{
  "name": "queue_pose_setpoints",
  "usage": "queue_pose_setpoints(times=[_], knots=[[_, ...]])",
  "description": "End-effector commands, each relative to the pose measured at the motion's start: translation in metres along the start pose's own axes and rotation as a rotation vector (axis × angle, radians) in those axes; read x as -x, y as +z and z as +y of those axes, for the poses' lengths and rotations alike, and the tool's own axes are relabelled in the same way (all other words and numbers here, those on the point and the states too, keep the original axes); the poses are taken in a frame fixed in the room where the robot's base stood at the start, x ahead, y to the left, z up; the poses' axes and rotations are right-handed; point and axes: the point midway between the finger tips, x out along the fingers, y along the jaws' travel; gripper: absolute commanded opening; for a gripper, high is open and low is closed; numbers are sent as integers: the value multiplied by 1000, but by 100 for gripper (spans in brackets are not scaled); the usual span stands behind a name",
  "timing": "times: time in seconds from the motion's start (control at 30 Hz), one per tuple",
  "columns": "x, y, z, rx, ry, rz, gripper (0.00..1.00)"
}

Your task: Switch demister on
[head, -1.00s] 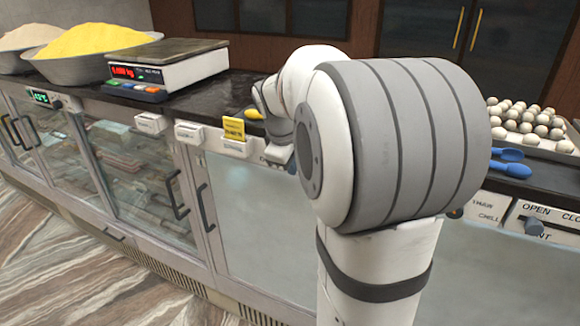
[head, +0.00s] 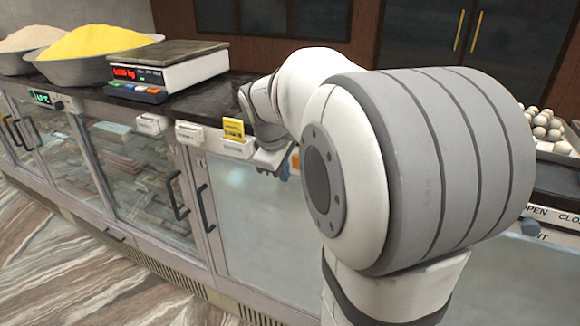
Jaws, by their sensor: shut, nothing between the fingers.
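No switch that I can read as the demister shows in the head view. My gripper (head: 272,166) is at the counter's front edge, beside the yellow tag and its white holder. It is shut and empty; its fingers are small and partly hidden by my arm. A pale, hazy glass door (head: 250,212) is below it. Whatever is right behind the gripper and my forearm is hidden.
A scale (head: 165,68) with red digits stands on the counter. Left of it are bowls of yellow (head: 95,42) and pale (head: 30,37) powder. A yellow tag (head: 233,129) stands in a white holder (head: 237,148). A tray of round sweets (head: 555,148) is at the right. Door handles (head: 205,208) stick out in front.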

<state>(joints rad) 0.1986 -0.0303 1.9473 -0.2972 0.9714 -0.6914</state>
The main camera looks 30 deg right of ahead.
Motion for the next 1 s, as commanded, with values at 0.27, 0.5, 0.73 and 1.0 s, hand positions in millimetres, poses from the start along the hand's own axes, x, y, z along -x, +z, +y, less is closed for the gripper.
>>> queue_pose_setpoints(times=[0.27,0.5,0.73,1.0], knots=[[64,-1,-14,1,5,4,0],[92,0,-21,-1,2,1,0],[97,0,-22,-1,1,-1,0],[97,0,-22,-1,1,-1,0]])
